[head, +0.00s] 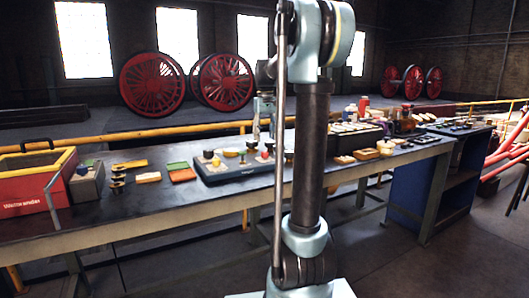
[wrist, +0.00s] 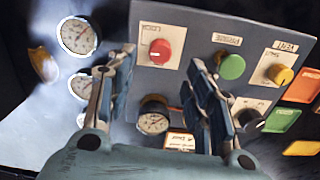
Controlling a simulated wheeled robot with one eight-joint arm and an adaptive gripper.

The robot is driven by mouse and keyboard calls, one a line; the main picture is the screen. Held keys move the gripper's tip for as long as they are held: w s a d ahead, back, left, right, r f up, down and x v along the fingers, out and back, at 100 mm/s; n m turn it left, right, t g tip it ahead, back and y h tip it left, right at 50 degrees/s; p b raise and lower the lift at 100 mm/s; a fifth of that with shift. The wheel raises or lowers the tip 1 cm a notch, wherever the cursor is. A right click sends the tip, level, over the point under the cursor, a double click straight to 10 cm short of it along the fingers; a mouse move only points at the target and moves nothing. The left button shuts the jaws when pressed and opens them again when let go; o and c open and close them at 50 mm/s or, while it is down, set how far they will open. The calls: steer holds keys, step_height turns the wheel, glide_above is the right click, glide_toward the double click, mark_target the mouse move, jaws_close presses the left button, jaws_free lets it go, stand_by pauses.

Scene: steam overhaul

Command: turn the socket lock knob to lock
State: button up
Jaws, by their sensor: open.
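A grey control panel (wrist: 190,25) fills much of the wrist view. It carries a red round knob (wrist: 161,50), a green one (wrist: 232,67), a yellow one (wrist: 280,75) and a black one (wrist: 250,119), each by a pale label. The labels are too blurred to tell surely which is the socket lock knob. My gripper (wrist: 162,58) is open, its two fingers apart, with the red knob showing between the tips; I cannot tell if they touch it. In the head view the panel (head: 225,177) lies on the bench, with my gripper (head: 263,118) above it.
Round gauges (wrist: 77,36) stand left of the panel, and another gauge (wrist: 154,118) shows between my fingers. Orange (wrist: 299,92) and green (wrist: 281,121) plates lie to its right. The bench (head: 130,215) also holds a red toolbox (head: 25,195) at left and several small parts at right.

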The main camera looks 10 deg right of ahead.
mark_target(265, 155)
steer(key=shift+f, duration=3.55)
steer(key=c, duration=1.1)
